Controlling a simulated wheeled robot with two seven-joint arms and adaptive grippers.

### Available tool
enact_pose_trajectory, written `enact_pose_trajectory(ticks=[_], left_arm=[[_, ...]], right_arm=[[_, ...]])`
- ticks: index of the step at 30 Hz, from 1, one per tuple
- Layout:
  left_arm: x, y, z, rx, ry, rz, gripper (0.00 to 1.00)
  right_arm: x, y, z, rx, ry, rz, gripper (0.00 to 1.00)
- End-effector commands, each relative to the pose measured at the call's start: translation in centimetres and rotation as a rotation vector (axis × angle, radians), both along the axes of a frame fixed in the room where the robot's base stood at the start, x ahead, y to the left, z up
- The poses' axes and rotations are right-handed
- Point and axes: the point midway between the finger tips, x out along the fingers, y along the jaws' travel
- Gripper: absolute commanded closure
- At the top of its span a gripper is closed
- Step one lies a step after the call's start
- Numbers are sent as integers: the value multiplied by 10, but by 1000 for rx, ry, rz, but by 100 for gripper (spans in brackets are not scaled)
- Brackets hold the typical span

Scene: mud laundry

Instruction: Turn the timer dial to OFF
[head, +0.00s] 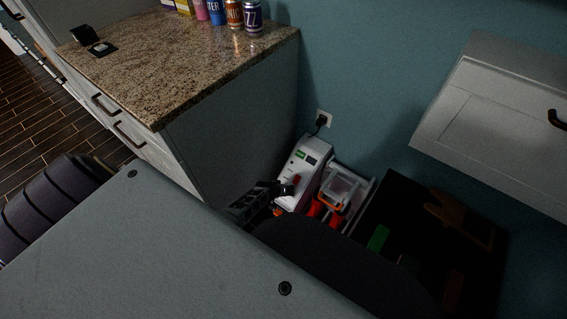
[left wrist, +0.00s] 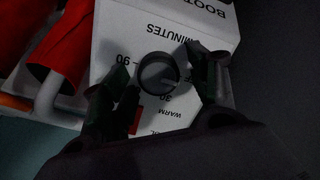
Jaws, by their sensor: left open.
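The timer dial (left wrist: 158,73) is a dark round knob on the white front panel of a boot dryer (left wrist: 115,35), seen upside down in the left wrist view. Printed words such as "MINUTES", "90", "30" and "WARM" surround it. I cannot clearly read where the dial points. My left gripper (left wrist: 155,70) is open, with one finger on each side of the dial; I cannot tell whether they touch it. In the head view the dryer (head: 301,165) stands against the wall, and my left gripper (head: 286,189) is at its front, hiding the dial.
A red switch (left wrist: 136,121) sits near the dial. Orange-red boots (head: 316,209) stand right of the dryer. A granite-topped cabinet (head: 180,62) with cans (head: 252,17) is to the left. A wall outlet (head: 323,119) with a plug is behind, and a white wall cabinet (head: 490,130) hangs at right.

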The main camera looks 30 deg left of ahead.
Motion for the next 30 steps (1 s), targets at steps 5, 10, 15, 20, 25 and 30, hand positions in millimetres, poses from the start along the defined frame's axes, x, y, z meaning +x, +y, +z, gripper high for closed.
enact_pose_trajectory(ticks=[5,10,15,20,25,30], left_arm=[[-1,-1,1,-1,0,-2,40],[-3,-1,4,-2,1,-2,40],[-7,-2,9,-4,1,-3,40],[-10,-1,14,-3,1,-3,40],[-15,0,21,-2,1,-2,40],[-19,0,28,-2,1,-1,40]], right_arm=[[-10,0,2,0,0,3,60],[-10,0,2,-1,1,3,60],[-10,0,1,-1,2,4,60],[-10,0,1,-1,2,4,60],[-10,0,1,-1,2,4,60],[-10,0,1,-1,2,4,60]])
